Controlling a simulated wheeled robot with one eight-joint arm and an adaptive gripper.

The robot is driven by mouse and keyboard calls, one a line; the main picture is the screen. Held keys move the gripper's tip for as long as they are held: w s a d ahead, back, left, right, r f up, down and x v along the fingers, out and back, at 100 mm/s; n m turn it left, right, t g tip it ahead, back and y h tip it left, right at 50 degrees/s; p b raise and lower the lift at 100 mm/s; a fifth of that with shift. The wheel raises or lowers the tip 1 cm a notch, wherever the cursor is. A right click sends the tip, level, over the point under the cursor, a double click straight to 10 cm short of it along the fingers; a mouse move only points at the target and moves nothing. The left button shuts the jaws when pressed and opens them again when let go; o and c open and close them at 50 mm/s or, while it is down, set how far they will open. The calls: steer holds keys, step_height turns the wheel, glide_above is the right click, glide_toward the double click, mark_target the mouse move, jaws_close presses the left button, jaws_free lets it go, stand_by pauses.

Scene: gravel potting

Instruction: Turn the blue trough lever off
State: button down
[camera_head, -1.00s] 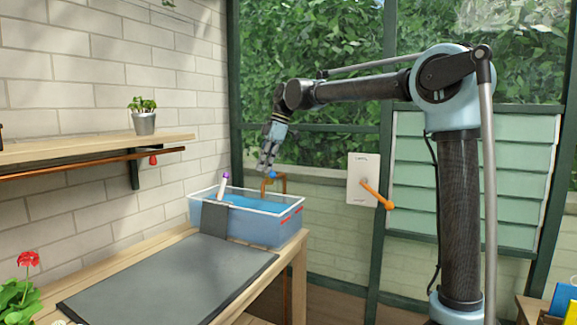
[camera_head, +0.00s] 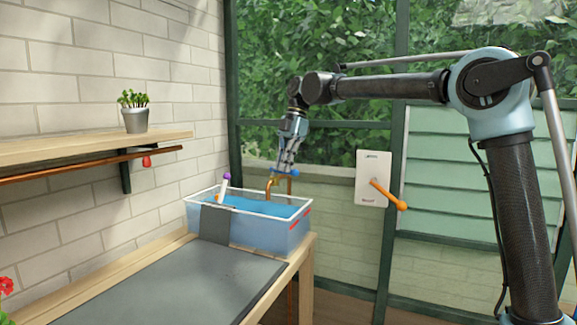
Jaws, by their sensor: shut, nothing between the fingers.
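The blue trough (camera_head: 268,234) is a translucent tub with a white rim and blue water, at the far end of the bench. A copper tap (camera_head: 269,188) stands at its back edge. The blue lever knob (camera_head: 295,173) shows at the right end of the tap. My gripper (camera_head: 283,170) points down over the tap, fingers shut and empty. Its fingertips are just left of the knob; I cannot tell whether they touch it. The fingers partly hide the tap top and the lever's stem.
An orange lever (camera_head: 388,194) sits on a white wall plate (camera_head: 371,165) to the right. A purple-topped stick (camera_head: 224,187) stands in the trough. A dark mat (camera_head: 180,285) covers the bench. A shelf (camera_head: 90,150) with a potted plant (camera_head: 135,112) is at left.

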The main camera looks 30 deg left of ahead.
steer(key=shift+w+d, duration=0.2)
steer(key=shift+w, duration=0.25)
stand_by(0.5)
step_height(320, 180, up, 10)
steer(key=shift+s, duration=0.25)
stand_by(0.5)
steer(key=shift+d, duration=0.1)
stand_by(0.3)
